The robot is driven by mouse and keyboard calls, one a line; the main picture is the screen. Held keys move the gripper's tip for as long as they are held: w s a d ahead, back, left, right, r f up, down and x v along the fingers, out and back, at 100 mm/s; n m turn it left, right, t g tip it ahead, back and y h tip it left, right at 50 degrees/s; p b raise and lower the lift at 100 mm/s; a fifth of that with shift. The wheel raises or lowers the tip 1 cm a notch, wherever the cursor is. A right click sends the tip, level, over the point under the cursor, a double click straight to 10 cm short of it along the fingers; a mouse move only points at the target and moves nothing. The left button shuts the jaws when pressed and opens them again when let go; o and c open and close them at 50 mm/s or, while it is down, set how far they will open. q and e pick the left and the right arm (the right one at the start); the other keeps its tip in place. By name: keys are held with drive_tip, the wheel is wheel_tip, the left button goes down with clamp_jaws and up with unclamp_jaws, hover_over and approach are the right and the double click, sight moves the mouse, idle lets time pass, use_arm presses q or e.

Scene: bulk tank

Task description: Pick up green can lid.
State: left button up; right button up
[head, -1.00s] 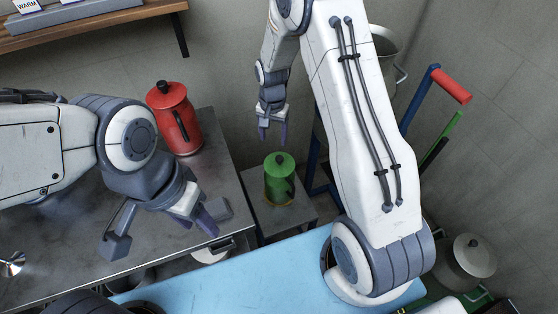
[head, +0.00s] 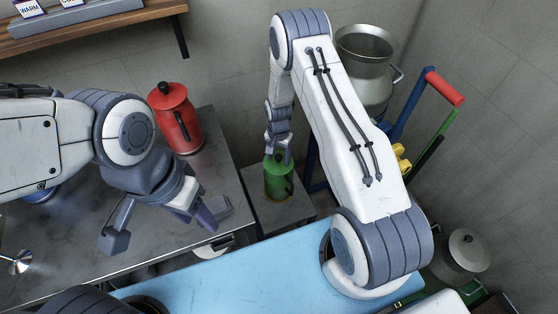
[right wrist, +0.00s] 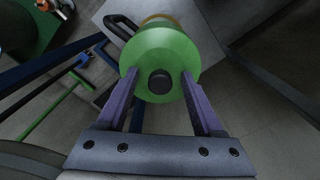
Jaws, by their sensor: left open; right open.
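The green can (head: 278,183) stands upright on a small grey stand beside the metal table. Its green lid (right wrist: 160,60) with a dark round knob (right wrist: 160,82) shows from above in the right wrist view. My left gripper (head: 162,222) is open and empty above the metal table.
A red can (head: 175,125) stands at the back of the metal table (head: 85,245). The small grey stand (head: 262,222) is close to the table edge. A steel milk can (head: 365,65) and a blue-framed trolley with a red handle (head: 443,87) are behind my right arm.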

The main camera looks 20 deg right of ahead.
drive_tip(key=shift+f, duration=0.1)
drive_tip(key=shift+c, duration=0.2)
clamp_jaws()
